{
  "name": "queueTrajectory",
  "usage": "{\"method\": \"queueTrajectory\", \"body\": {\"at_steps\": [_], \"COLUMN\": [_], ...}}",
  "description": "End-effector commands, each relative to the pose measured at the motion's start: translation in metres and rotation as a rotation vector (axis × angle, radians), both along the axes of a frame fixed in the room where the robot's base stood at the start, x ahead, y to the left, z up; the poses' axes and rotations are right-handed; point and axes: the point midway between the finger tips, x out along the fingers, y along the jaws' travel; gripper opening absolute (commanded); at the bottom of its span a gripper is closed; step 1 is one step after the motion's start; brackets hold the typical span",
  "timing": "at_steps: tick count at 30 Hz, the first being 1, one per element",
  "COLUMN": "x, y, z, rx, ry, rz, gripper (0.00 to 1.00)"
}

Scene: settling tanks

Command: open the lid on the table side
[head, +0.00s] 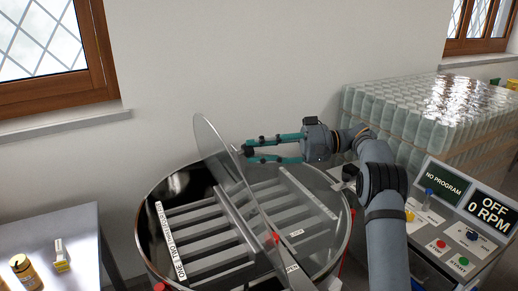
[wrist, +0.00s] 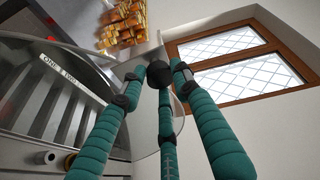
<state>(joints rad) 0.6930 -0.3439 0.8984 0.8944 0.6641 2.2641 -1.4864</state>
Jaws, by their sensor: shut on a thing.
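The clear lid (head: 213,147) stands raised, close to upright and leaning left, over the round tank (head: 150,240). In the wrist view, the lid (wrist: 150,140) shows as a clear sheet with a dark round knob (wrist: 158,74) on it. My gripper (head: 246,149) comes from the right, with its teal fingers at the upper part of the lid. In the wrist view, my gripper (wrist: 160,76) is shut on the knob, with fingertips around it. The left half of the tank is uncovered and shows grey slats (head: 205,235).
A control panel (head: 450,230) reading OFF, 0 RPM is at right. Stacked clear containers (head: 400,115) stand behind it. The wall is behind.

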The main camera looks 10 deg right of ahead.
Motion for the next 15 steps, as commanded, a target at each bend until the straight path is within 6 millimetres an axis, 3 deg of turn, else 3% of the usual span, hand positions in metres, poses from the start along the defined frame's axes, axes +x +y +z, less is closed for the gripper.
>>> {"method": "queueTrajectory", "body": {"at_steps": [5, 6, 15], "x": [-0.0003, -0.0004, -0.0002], "y": [0.0015, 0.0016, 0.0016], "z": [0.0058, 0.0059, 0.0042], "rx": [0.013, 0.014, 0.010], "ry": [-0.002, -0.002, -0.002], "rz": [0.002, 0.002, 0.002], "gripper": [0.00, 0.32, 0.49]}}
